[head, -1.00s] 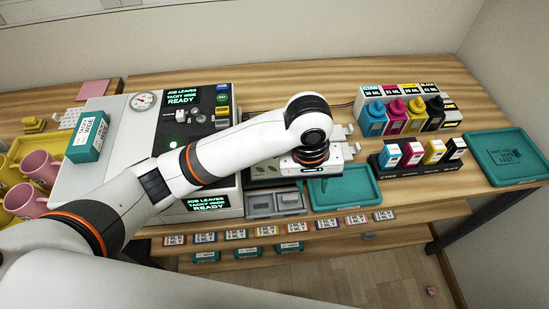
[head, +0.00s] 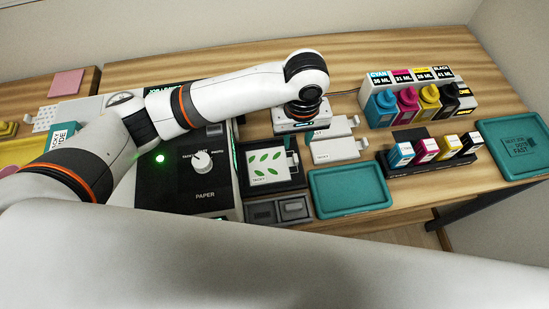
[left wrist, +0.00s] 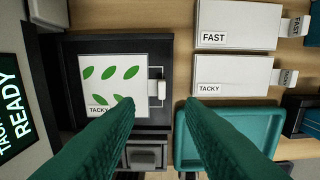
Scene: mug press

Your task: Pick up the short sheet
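A square white sheet with green leaves (head: 268,166), labelled TACKY, lies in the dark tray of the press. It shows in the left wrist view (left wrist: 110,75) with a small white tab (left wrist: 156,88) at its right side. Two plain white sheets with tabs lie to the right, one labelled FAST (left wrist: 236,22) and one TACKY (left wrist: 232,76). I cannot tell which is called short. My left gripper (left wrist: 160,102) is open and empty; its teal fingers are apart, above the gap between the leaf sheet and plain TACKY sheet. My right gripper is not in view.
A teal tray (head: 350,188) lies in front of the plain sheets. The press with its knob (head: 202,162) is left. Ink bottles (head: 405,105) and a cartridge rack (head: 432,164) stand right, with another teal tray (head: 514,148) beyond. A large white arm link of mine crosses the foreground.

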